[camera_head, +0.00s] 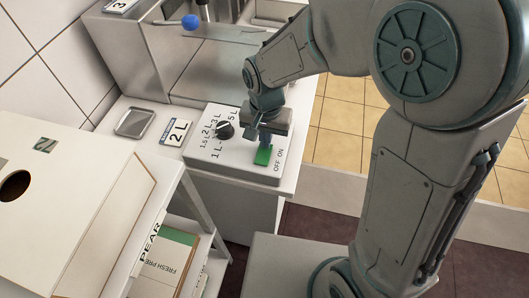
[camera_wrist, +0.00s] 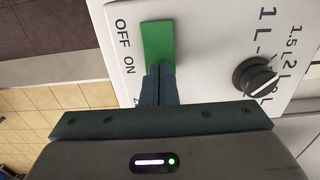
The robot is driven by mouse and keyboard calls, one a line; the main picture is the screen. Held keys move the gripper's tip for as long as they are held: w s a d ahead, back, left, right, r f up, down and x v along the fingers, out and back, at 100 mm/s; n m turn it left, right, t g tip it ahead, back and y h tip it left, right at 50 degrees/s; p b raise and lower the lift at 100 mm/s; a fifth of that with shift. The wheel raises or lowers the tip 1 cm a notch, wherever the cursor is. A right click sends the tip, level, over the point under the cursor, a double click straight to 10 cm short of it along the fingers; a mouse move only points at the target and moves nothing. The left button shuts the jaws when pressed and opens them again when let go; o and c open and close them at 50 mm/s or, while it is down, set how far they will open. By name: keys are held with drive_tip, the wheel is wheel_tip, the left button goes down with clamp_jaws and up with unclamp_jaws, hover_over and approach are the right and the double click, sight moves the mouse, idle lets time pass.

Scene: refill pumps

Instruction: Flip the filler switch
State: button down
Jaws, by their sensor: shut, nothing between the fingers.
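The filler switch is a green rocker (camera_head: 263,156) on a light control box (camera_head: 231,167), beside the printed words OFF and ON. It also shows as a green rectangle in the wrist view (camera_wrist: 158,42). My gripper (camera_head: 265,141) is shut and empty, with its fingertips at the switch's ON-side end in the wrist view (camera_wrist: 158,70). The fingers overlap the edge of the green part; whether they touch it I cannot tell. Part of the switch is hidden behind the fingers.
A black dial (camera_head: 225,130) with litre marks sits on the same box, left of the switch. A "2L" card (camera_head: 177,132) and a small grey tray (camera_head: 134,123) lie on the counter. A blue ball knob (camera_head: 190,22) stands behind.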

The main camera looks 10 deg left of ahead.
drive_tip(key=shift+f+b, duration=0.35)
drive_tip(key=shift+f, duration=0.05)
drive_tip(key=shift+r, duration=0.1)
drive_tip(key=shift+r+p, duration=2.6)
drive_tip(key=shift+r, duration=0.9)
drive_tip(key=s+d+r+t, duration=0.2)
drive_tip(key=s+d+r, duration=0.2)
drive_tip(key=d, duration=0.7)
drive_tip(key=s+d+r+n+t, duration=0.1)
drive_tip(key=s+d+r, duration=0.3)
drive_tip(key=d+r, duration=0.3)
drive_tip(key=d, duration=0.4)
drive_tip(key=shift+d+t, duration=0.3)
drive_tip(key=shift+t, duration=0.1)
